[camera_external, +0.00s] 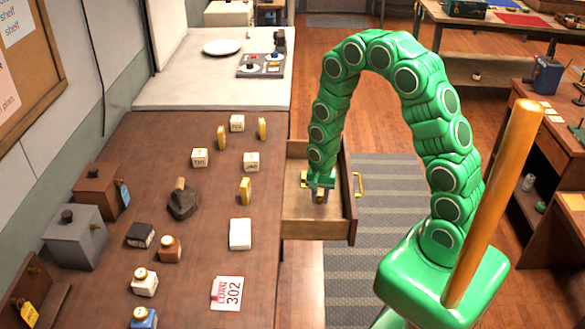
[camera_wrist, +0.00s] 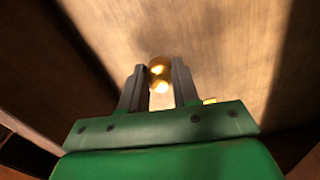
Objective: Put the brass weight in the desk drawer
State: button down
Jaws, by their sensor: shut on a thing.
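The desk drawer (camera_external: 318,233) is pulled out from the right side of the brown desk, with a brass handle (camera_external: 358,185) on its front. My gripper (camera_external: 319,194) is inside the drawer's outline, low over its floor. In the wrist view my gripper (camera_wrist: 159,88) is shut on the brass weight (camera_wrist: 159,70), a small shiny rounded piece between the two grey fingers. The wooden drawer floor (camera_wrist: 215,40) fills the view behind it. I cannot tell whether the weight touches the floor. In the external view the weight (camera_external: 320,197) is mostly hidden by my gripper.
Drawer walls stand close around my gripper.

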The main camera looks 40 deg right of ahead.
aim_at(320, 194)
jog(key=shift+f, duration=1.05)
jog(key=shift+f, duration=0.1)
jog(key=c, duration=0.8)
grip_release()
notch_tip(320, 194, up, 12)
jog(key=shift+f, duration=0.25)
jog(key=s+r+n, duration=0.3)
jog(key=s+r, duration=0.5)
jog(key=s, duration=0.2)
jog(key=s+d+r+n+g, duration=0.1)
jog(key=s+r+n, duration=0.3)
jog(key=s+r, duration=0.3)
jog(key=s+d+r+n, duration=0.1)
jog(key=s+r+n, duration=0.2)
jog(key=s+r, duration=0.5)
jog(key=shift+s+r+n+g, duration=0.2)
jog(key=shift+s, duration=0.95)
jog(key=shift+s+r+n+g, duration=0.15)
jog(key=shift+s+n+g, duration=0.05)
jog(key=shift+s, duration=0.95)
